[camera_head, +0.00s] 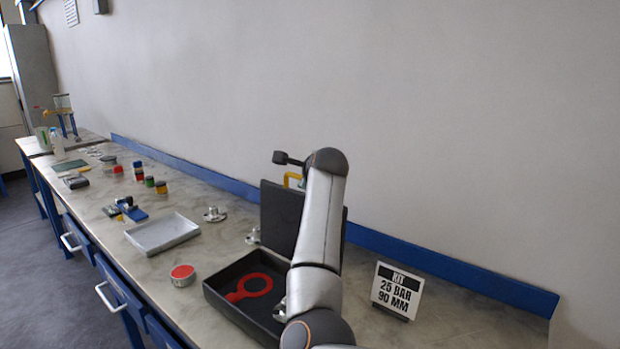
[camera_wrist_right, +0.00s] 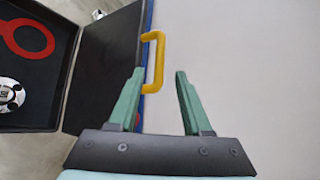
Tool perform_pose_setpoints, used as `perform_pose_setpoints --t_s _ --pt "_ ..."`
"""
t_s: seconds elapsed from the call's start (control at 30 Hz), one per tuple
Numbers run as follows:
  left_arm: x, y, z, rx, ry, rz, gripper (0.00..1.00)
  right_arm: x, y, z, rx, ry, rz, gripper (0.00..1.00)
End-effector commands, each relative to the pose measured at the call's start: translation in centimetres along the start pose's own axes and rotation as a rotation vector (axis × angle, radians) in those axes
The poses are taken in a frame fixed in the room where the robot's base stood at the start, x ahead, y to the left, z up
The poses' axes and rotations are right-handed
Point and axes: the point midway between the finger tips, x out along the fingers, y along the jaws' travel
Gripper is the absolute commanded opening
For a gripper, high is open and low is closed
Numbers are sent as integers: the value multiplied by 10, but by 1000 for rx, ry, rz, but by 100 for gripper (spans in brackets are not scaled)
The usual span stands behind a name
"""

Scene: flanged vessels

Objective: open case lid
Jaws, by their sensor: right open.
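The black case (camera_head: 222,297) stands on the bench, its lid (camera_head: 279,215) raised about upright at the back. A red ring-shaped tool (camera_head: 250,288) lies in the case. The lid also shows in the right wrist view (camera_wrist_right: 105,62), with a yellow handle (camera_wrist_right: 155,62) at its edge. My right gripper (camera_wrist_right: 156,75) is open, its green fingers apart. The handle appears by the left fingertip; I cannot tell if they touch. In the head view my right arm covers part of the lid and case. My left gripper is not in view.
A sign reading "KIT 25 BAR 90 MM" (camera_head: 397,290) stands right of the case. A grey tray (camera_head: 162,234), a red-topped round tin (camera_head: 183,275) and a metal flange (camera_head: 214,214) sit to the left. A blue rail (camera_head: 450,268) runs along the wall.

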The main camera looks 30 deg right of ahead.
Motion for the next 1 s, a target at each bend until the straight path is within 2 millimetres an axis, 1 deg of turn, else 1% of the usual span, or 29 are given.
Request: perform_pose_setpoints --t_s 0.03,0.2,0.4,1.0 --pt "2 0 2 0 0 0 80 -7 1 0 0 -2 -2 49" --pt "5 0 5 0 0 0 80 -27 0 0 0 -1 -3 49" --pt "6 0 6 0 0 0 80 -39 0 0 0 0 0 49" --pt "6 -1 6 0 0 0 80 -41 0 0 0 0 -1 49"
